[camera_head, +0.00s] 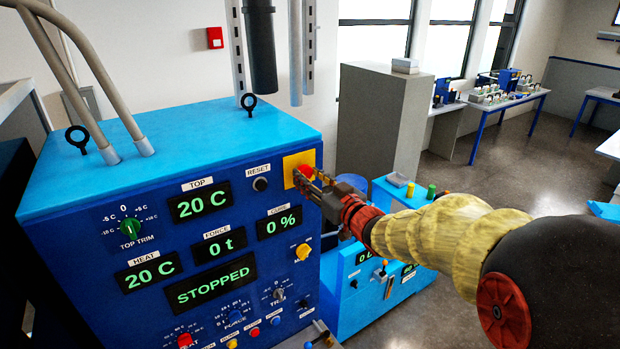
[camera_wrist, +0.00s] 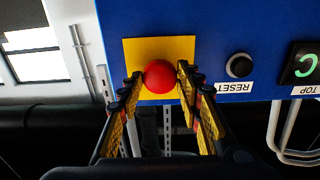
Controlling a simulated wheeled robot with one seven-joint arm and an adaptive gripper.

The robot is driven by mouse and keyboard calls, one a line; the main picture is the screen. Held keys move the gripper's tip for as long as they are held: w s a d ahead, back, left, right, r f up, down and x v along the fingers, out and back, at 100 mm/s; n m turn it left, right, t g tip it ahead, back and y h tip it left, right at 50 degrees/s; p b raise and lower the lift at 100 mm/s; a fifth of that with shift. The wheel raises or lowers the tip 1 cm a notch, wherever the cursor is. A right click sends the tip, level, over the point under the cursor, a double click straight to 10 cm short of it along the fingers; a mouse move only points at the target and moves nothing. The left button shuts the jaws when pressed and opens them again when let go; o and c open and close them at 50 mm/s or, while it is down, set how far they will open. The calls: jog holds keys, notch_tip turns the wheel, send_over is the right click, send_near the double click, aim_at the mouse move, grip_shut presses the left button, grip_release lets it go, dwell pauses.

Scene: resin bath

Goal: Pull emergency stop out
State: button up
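The emergency stop is a round red knob (camera_wrist: 160,76) on a yellow square plate (camera_wrist: 160,48), on the blue front of the machine. In the head view the red knob (camera_head: 306,171) shows at the upper right corner of that front, partly covered by my fingers. My gripper (camera_wrist: 161,80) points at the plate, with one fingertip on each side of the knob. The fingers are apart, with the knob between their tips. Any gap looks very narrow, and I cannot tell whether the pads touch it.
A black reset button (camera_head: 260,184) sits left of the yellow plate in the head view. The display (camera_head: 211,283) reads STOPPED. A yellow knob (camera_head: 303,251) is below the plate. A smaller blue machine (camera_head: 345,300) stands at the right, under my arm.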

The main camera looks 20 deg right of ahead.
grip_shut()
dwell(0.3)
jog(key=shift+b+v, duration=0.4)
jog(key=shift+v, duration=0.4)
jog(key=o, duration=0.6)
grip_release()
jog(key=shift+c, duration=0.2)
jog(key=shift+s, duration=0.1)
jog(key=v, duration=1.2)
